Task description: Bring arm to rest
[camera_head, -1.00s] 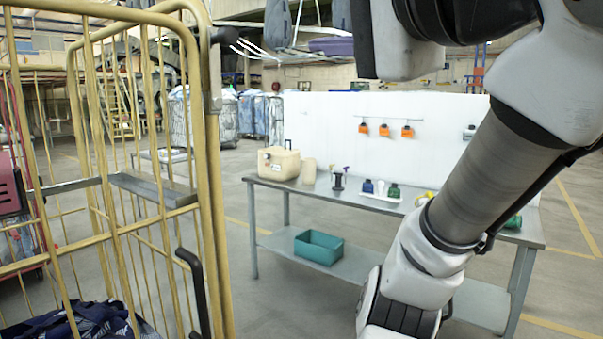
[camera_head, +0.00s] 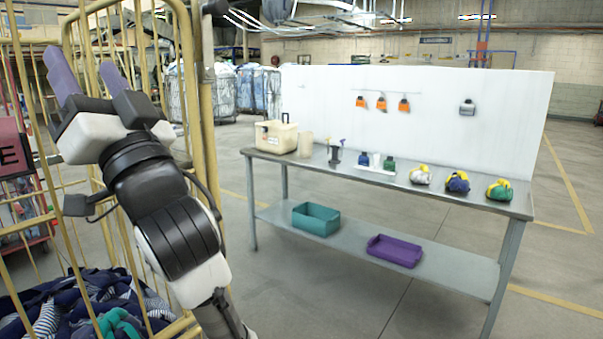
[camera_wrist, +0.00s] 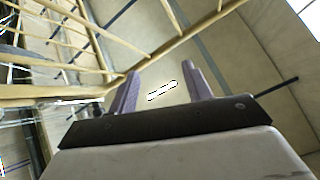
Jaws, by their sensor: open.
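My gripper (camera_head: 88,80) is at the left of the head view, raised in front of the yellow cage cart's bars. Its two purple fingers point up and stand apart with nothing between them. In the wrist view my gripper (camera_wrist: 158,88) is also open and empty, with the ceiling and a lamp beyond it. My arm comes up from the bottom of the head view, close to the cart's near post.
A grey workbench (camera_head: 330,173) carries a beige box (camera_head: 276,137), bottles and several small bags. Teal (camera_head: 316,219) and purple (camera_head: 394,251) bins sit on its lower shelf. The floor before it is clear.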

